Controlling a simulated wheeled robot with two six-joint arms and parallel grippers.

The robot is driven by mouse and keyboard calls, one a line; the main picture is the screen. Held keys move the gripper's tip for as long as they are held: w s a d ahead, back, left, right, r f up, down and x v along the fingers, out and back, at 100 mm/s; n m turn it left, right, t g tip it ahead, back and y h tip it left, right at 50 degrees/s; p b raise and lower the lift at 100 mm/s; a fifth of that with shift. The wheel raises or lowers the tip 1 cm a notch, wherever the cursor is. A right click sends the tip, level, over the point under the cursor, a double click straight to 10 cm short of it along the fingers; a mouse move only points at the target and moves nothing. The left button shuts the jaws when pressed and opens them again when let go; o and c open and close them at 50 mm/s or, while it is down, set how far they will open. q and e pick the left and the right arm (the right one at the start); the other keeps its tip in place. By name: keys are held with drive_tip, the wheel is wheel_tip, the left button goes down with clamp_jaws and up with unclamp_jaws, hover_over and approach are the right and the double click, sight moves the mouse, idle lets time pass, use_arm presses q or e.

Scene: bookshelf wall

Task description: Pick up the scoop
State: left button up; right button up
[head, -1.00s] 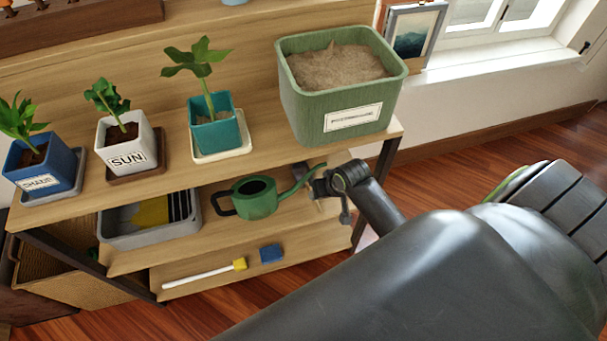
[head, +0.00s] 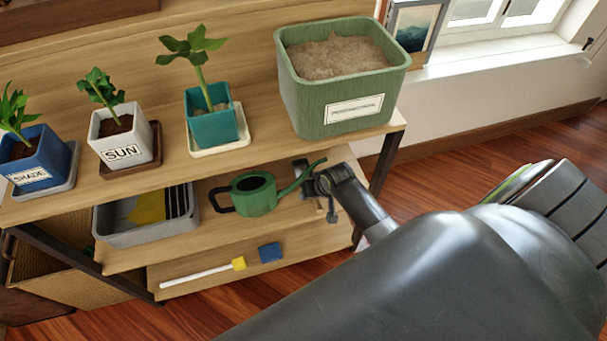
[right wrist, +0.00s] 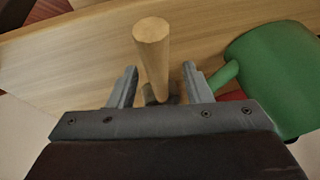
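The scoop shows as a round, light wooden handle (right wrist: 152,48) in the right wrist view, pointing up toward the camera. A small dark part shows at its lower end, and the rest of the scoop is hidden. My right gripper (right wrist: 159,69) is open, with one finger on each side of the handle and gaps visible on both sides. In the head view my right gripper (head: 308,181) is at the right end of the middle shelf, beside the watering can's spout, and largely covers the scoop. My left gripper is not in view.
A green watering can (head: 254,196) stands close by on the left; it also shows in the right wrist view (right wrist: 275,75). The upper shelf holds a green soil bin (head: 345,105) and potted plants. A grey tray (head: 130,230) is farther left. A brush (head: 205,272) lies below.

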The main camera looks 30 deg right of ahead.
clamp_jaws()
drive_tip(key=shift+r, duration=0.15)
